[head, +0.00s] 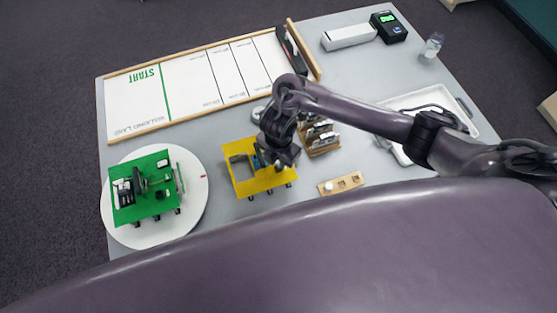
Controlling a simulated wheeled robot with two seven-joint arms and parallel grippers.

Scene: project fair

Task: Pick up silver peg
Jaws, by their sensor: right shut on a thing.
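My right gripper (279,160) reaches in from the right and points down over the yellow board (243,182). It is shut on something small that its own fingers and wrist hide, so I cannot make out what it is. A dark teal part shows beside the fingers. A small wooden block with holes (351,181) lies to the right of the yellow board. A small pale, round-topped piece (328,187) stands at its left end; I cannot tell if it is the silver peg. My left gripper is not in view.
A wooden rack (323,148) stands close to the right of my gripper. A green board (127,209) sits on a white round turntable (194,213) at the left. A framed white track (190,86) lies at the back. A white tray (484,127) lies at the right under my arm.

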